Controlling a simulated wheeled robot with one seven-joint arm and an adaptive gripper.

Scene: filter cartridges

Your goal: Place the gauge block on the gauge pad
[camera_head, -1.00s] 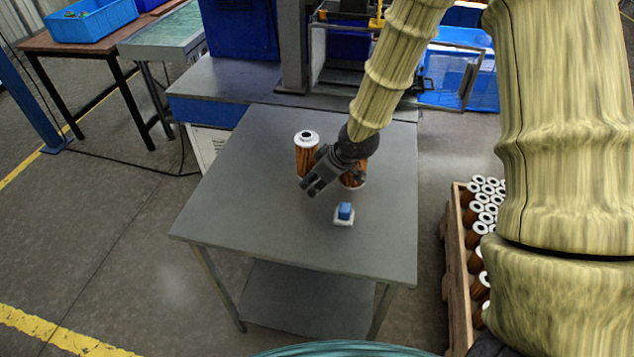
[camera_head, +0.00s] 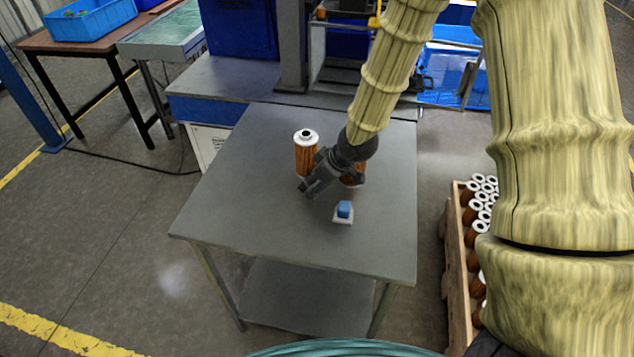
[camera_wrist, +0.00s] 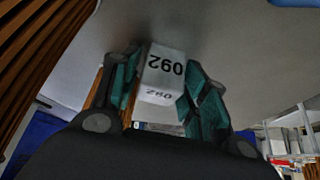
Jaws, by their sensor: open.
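A small blue block (camera_head: 344,208) sits on a small white square base (camera_head: 343,220) on the grey table, in the head view. My gripper (camera_head: 311,189) is left of and behind it, over the table, pointing down and left. In the wrist view my gripper (camera_wrist: 162,80) is open, with green-padded fingers on both sides of a pale block (camera_wrist: 163,66) printed with dark digits. I cannot tell whether the pads touch this block; it is hidden in the head view. I cannot tell for certain which block is the gauge block or which thing is the gauge pad.
A brown filter cartridge (camera_head: 306,155) with a white cap stands just behind my gripper; another (camera_head: 354,176) is partly hidden by it. The grey table (camera_head: 250,200) is clear at the front and left. A wooden crate (camera_head: 456,262) of several cartridges stands right.

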